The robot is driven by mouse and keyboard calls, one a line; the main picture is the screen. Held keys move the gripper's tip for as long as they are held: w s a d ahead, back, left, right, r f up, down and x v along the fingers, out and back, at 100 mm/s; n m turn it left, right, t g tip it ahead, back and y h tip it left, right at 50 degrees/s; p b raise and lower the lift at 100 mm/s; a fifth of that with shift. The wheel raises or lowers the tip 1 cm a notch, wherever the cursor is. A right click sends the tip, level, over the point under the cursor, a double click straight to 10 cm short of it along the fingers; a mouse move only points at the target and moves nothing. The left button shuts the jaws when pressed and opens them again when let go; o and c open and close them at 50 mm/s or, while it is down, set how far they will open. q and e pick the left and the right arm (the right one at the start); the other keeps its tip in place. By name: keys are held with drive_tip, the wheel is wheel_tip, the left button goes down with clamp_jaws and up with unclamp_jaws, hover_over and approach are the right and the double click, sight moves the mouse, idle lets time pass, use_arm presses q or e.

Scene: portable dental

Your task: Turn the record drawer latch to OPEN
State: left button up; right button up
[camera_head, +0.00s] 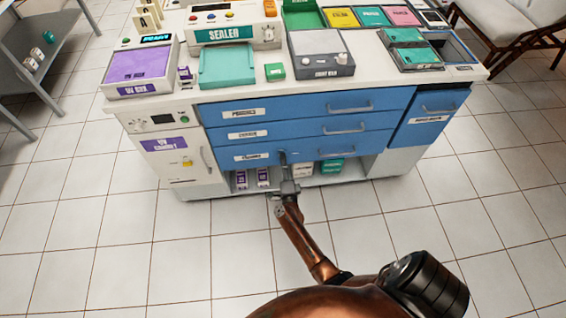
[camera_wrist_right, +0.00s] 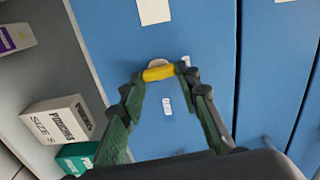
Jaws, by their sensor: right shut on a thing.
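The yellow latch (camera_wrist_right: 159,72) is mounted on a blue drawer front (camera_wrist_right: 195,35), in front of a pale round base. In the wrist view the tips of my right gripper (camera_wrist_right: 158,80) are shut on it, one finger at each end. A small white label (camera_wrist_right: 167,106) lies beside the latch on the blue front; its lettering is too blurred to read. In the head view my right gripper (camera_head: 284,160) reaches the lowest blue drawer (camera_head: 225,156) of the cabinet and hides the latch there. My left gripper is out of view.
An open shelf below the drawers holds purple boxes (camera_head: 263,177), a white pouch box (camera_wrist_right: 58,119) and a green box (camera_wrist_right: 76,158). Drawer handles (camera_head: 338,151) stick out nearby. The counter top carries a sealer (camera_head: 228,34) and trays. The tiled floor in front is clear.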

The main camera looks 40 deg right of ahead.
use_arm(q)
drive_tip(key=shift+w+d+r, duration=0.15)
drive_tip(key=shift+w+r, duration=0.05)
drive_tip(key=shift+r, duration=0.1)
use_arm(e)
drive_tip(key=shift+a+m, duration=0.1)
drive_tip(key=shift+m, duration=0.4)
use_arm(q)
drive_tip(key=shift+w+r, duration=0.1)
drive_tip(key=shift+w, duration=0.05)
use_arm(e)
drive_tip(key=o, duration=1.2)
drive_tip(key=shift+c, duration=0.2)
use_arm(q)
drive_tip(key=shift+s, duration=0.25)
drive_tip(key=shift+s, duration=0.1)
